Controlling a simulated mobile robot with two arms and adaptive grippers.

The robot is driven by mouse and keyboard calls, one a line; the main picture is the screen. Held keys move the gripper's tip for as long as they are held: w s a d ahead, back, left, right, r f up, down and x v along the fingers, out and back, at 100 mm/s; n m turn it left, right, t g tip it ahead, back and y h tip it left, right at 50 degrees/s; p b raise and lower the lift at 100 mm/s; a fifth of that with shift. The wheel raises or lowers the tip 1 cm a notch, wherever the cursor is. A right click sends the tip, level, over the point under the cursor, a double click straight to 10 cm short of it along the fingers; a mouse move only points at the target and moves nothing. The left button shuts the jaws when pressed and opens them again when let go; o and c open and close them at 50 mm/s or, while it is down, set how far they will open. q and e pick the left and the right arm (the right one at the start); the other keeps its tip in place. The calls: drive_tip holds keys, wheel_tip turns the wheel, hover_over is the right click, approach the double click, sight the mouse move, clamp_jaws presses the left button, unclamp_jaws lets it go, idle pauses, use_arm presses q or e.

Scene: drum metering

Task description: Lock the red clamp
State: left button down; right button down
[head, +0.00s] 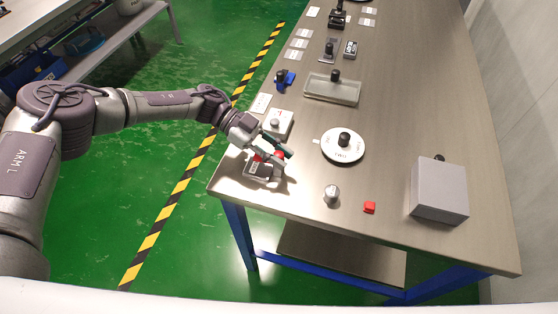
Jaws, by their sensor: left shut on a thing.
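The red clamp (277,155) is at the near left corner of the metal table, beside a small dark and light block (261,169). Only small red parts of it show between my fingers, so its lever position cannot be told. My left gripper (276,157) reaches in from the left and is shut on the red clamp. The fingers hide most of it. My right gripper is not in view.
Right of the gripper are a grey knob (332,194), a red cube (369,207) and a grey box (440,190). A white round dial (343,147) and a grey tray (332,91) stand farther back. The table's left edge (222,165) is close.

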use_arm(q)
drive_tip(key=shift+m+g+b, duration=0.5)
drive_tip(key=shift+g+b, duration=0.05)
drive_tip(key=shift+g, duration=0.05)
drive_tip(key=shift+r+y, duration=0.1)
drive_tip(key=shift+y, duration=0.2)
drive_tip(key=c, duration=0.9)
unclamp_jaws()
drive_tip(key=shift+d, duration=0.1)
drive_tip(key=shift+c, duration=0.2)
drive_tip(key=v, duration=1.2)
